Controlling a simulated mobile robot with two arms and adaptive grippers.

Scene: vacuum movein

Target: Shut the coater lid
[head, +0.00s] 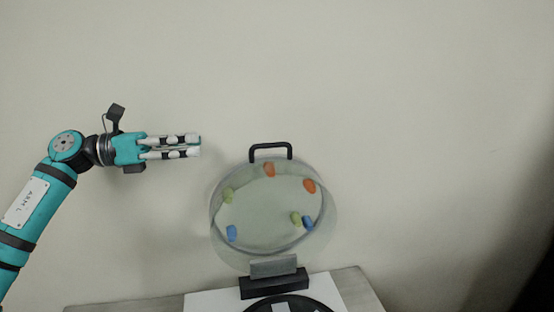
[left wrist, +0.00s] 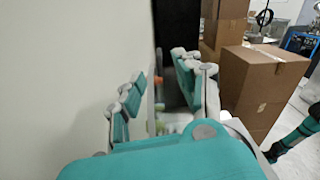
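The coater lid (head: 265,211) is a round, clear, shallow cover standing raised in the head view. A black handle (head: 270,150) is on its top edge. A grey hinge piece (head: 274,267) joins its lower edge to a black block (head: 274,285). Several small orange, green and blue pieces show in or through the lid. My left gripper (head: 200,146) is left of the handle at about its height, apart from it, fingers pointing right. In the left wrist view its two fingers (left wrist: 158,92) stand apart with nothing held. My right gripper is not seen.
A round black part (head: 290,304) on a white plate (head: 200,301) is cut off at the bottom, on a grey table (head: 360,287). A plain wall is behind. Cardboard boxes (left wrist: 262,85) stand at the right in the left wrist view. The space between my left gripper and the handle is clear.

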